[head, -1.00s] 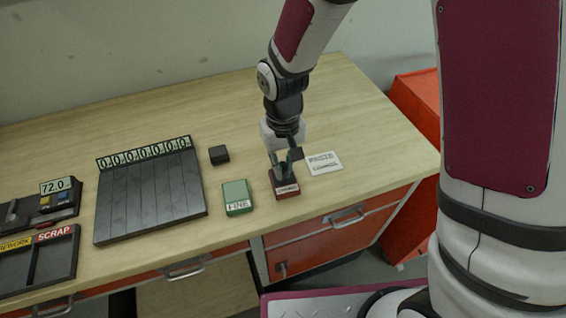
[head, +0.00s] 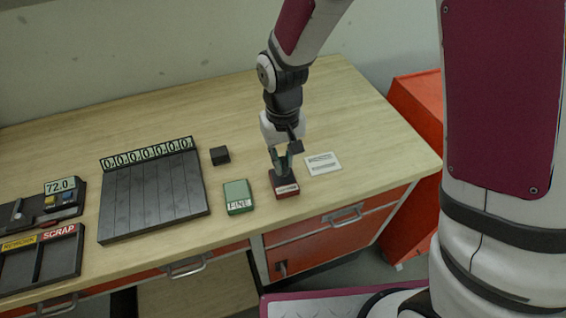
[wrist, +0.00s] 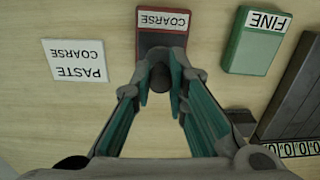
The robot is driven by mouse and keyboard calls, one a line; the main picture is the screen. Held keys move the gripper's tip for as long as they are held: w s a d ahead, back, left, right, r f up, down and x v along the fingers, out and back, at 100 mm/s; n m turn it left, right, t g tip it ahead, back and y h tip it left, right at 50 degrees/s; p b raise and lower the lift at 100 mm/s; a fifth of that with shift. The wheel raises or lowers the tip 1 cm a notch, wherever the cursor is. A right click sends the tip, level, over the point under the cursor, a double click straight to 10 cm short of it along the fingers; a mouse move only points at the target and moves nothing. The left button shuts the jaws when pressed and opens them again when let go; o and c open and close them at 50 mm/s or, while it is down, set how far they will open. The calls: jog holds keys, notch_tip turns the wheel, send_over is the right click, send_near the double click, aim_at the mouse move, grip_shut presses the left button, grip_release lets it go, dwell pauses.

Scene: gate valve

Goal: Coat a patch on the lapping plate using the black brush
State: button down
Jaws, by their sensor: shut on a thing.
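My gripper (head: 284,165) is at the red COARSE pot (head: 285,190), pointing down. In the wrist view its teal-padded fingers (wrist: 161,84) are shut on a dark, round-topped handle (wrist: 160,77), which looks like the black brush. The handle is beside or over the near end of the red COARSE pot (wrist: 163,38). I cannot tell whether its lower end is in the pot; the bristles are hidden. The lapping plate (head: 153,200) seems to be the dark grooved slab on the bench to the left, with a row of zeros along its back edge.
A green FINE box (head: 238,197) stands between the plate and the red pot. A small black block (head: 220,155) is behind it. A white PASTE COARSE card (head: 323,163) lies to the right. Dark SCRAP trays (head: 42,262) and a 72.0 display (head: 60,186) are far left. The back bench is clear.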

aim_at(283, 158)
jog(key=shift+r+p, duration=0.85)
jog(key=shift+r, duration=1.6)
